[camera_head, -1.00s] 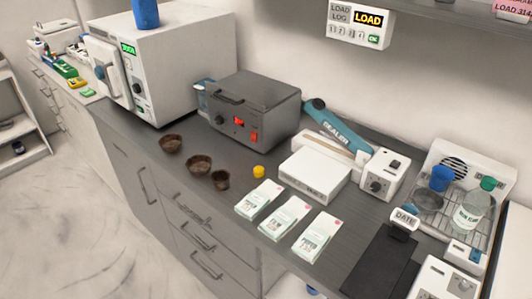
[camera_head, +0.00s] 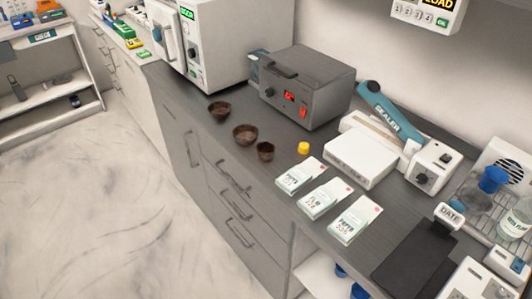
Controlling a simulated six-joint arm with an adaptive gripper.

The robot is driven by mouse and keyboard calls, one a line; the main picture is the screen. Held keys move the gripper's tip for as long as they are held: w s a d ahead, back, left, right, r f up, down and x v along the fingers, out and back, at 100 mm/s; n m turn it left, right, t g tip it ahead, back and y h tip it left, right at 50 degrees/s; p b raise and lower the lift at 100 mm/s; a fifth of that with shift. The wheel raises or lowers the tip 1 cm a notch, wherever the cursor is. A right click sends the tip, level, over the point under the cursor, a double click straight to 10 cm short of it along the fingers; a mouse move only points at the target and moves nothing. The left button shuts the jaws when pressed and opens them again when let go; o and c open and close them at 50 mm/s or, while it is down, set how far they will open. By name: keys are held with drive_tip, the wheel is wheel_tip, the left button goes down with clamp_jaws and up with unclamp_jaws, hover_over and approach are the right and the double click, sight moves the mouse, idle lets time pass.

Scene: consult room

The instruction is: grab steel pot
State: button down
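No clearly recognisable steel pot shows. A grey, metal-looking round vessel (camera_head: 478,206) sits on the rack at the right, partly hidden among a blue item (camera_head: 491,180) and a clear bottle (camera_head: 516,220); I cannot tell whether it is the steel pot. Three dark brown round bowls stand on the counter's front edge at left: one at the back (camera_head: 219,111), one in the middle (camera_head: 245,134) and a small one nearest (camera_head: 265,151). My gripper is not in view.
The grey counter (camera_head: 225,145) holds a dark box appliance (camera_head: 307,88), a white sterilizer (camera_head: 245,40), a sealer (camera_head: 385,125), a white box (camera_head: 361,160), several pouch packs (camera_head: 325,199) and a yellow cap (camera_head: 304,148). Open floor (camera_head: 110,200) lies at left.

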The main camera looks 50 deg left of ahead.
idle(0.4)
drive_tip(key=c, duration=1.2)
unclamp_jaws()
